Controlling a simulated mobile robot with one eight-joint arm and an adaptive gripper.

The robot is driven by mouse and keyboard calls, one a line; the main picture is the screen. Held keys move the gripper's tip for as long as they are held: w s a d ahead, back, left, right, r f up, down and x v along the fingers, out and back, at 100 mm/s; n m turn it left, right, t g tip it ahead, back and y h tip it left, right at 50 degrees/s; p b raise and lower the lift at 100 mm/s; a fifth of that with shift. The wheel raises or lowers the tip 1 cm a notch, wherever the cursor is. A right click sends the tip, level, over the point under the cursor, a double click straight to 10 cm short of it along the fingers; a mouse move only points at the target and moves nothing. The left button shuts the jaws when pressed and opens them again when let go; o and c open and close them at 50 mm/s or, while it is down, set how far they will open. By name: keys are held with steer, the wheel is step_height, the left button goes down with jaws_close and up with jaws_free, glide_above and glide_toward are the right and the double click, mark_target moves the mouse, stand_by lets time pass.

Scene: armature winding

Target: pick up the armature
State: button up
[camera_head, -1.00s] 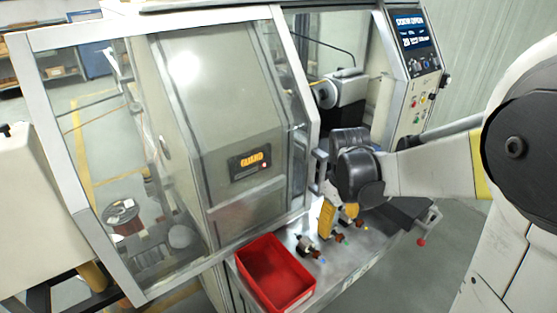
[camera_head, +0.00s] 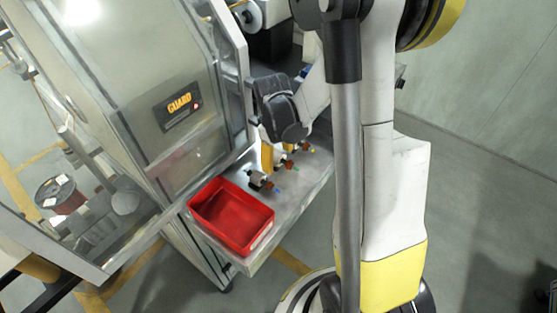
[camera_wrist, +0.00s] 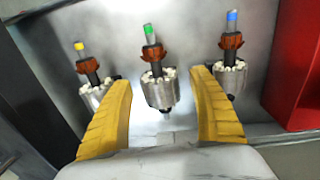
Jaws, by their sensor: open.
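Three armatures lie on the metal shelf, each with a silver core, white windings, a copper-brown commutator and a shaft with a coloured tip. In the wrist view, the green-tipped armature (camera_wrist: 158,90) is in the middle, the yellow-tipped one (camera_wrist: 94,92) at left and the blue-tipped one (camera_wrist: 230,76) at right. My gripper (camera_wrist: 160,78) is open. Its yellow fingers stand on either side of the green-tipped armature's core, with visible gaps. In the head view a yellow finger (camera_head: 267,155) shows beside the armatures; my wrist hides part of them.
A red bin (camera_head: 231,216) stands on the shelf (camera_head: 318,172), left of the armatures; its wall (camera_wrist: 296,65) shows at right in the wrist view. The guarded machine (camera_head: 150,60) rises behind and left of the shelf. Open floor lies at right.

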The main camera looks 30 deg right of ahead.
steer(key=shift+f, duration=0.35)
steer(key=c, duration=1.5)
steer(key=shift+c, duration=0.2)
steer(key=shift+r, duration=0.1)
